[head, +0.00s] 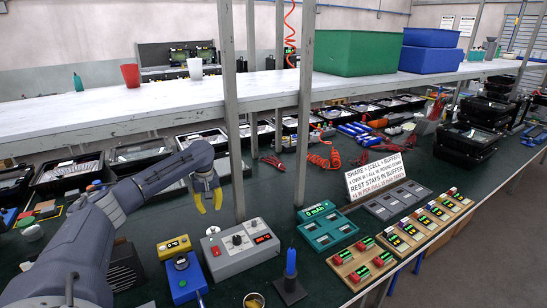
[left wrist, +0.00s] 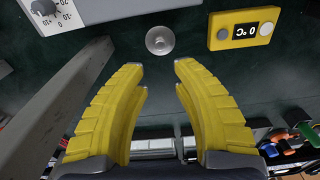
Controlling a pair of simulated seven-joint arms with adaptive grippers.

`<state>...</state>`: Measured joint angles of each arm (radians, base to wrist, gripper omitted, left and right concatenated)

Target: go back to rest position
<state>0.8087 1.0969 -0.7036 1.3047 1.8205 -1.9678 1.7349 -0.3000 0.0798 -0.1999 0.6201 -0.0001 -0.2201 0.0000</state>
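My left gripper (head: 209,202) hangs above the green bench with its yellow fingers pointing down. In the left wrist view its two fingers (left wrist: 160,72) are apart, with nothing between them. A small round metal disc (left wrist: 159,40) lies on the bench beyond the fingertips, not touched. A yellow display module (left wrist: 243,30) reading 0 °C is to its right; it also shows in the head view (head: 174,247). My right gripper is not in view.
A grey upright post (head: 231,110) stands close beside the left gripper. A grey knob box (head: 240,248), a blue box (head: 184,279), a teal tray (head: 325,226) and a wooden tray (head: 361,263) stand in front. A white shelf (head: 60,112) runs above, behind the gripper.

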